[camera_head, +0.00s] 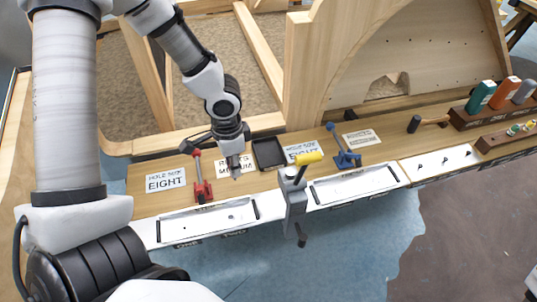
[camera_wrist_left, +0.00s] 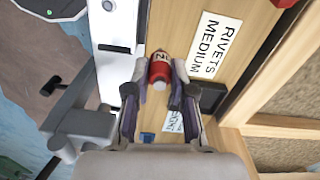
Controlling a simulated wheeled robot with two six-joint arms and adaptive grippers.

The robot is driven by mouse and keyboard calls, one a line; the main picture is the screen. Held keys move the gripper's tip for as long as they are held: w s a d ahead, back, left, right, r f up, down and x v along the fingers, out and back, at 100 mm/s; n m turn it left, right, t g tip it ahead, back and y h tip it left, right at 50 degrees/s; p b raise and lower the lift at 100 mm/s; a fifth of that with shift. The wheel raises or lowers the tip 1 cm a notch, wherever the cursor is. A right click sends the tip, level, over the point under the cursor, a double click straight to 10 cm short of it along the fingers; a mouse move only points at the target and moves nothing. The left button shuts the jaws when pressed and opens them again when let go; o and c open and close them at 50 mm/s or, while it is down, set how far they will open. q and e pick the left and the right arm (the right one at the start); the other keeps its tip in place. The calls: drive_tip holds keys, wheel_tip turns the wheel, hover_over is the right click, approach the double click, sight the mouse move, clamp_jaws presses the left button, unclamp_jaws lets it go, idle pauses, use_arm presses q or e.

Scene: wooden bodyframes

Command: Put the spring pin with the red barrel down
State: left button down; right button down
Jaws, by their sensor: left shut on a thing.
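The spring pin with the red barrel (camera_wrist_left: 160,70) is between the fingers of my left gripper (camera_wrist_left: 161,85) in the wrist view. The fingers are shut on its barrel from both sides, and its pale end faces the camera. In the head view my left gripper (camera_head: 234,163) points down over the wooden ledge, above the rivets card (camera_head: 246,160). The pin is mostly hidden by the gripper there, and I cannot tell whether it touches the ledge. My right gripper is not in view.
White trays (camera_head: 165,231) line the front edge.

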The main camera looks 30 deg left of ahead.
use_arm(q)
drive_tip(key=w+f+p, duration=0.1)
drive_tip(key=w, duration=0.4)
drive_tip(key=w+f+p, duration=0.1)
drive_tip(key=w+p, duration=0.1)
drive_tip(key=w, duration=0.3)
drive_tip(key=w+f+p, duration=0.1)
drive_tip(key=w+p, duration=0.1)
drive_tip(key=w, duration=0.3)
drive_tip(key=shift+w+d+f, duration=0.1)
drive_tip(key=shift+w+f, duration=0.1)
drive_tip(key=shift+f, duration=0.1)
drive_tip(key=shift+f+p, duration=0.3)
drive_tip(key=shift+f, duration=0.2)
drive_tip(key=shift+f, duration=0.1)
drive_tip(key=shift+f, duration=0.1)
drive_tip(key=c, duration=1)
unclamp_jaws()
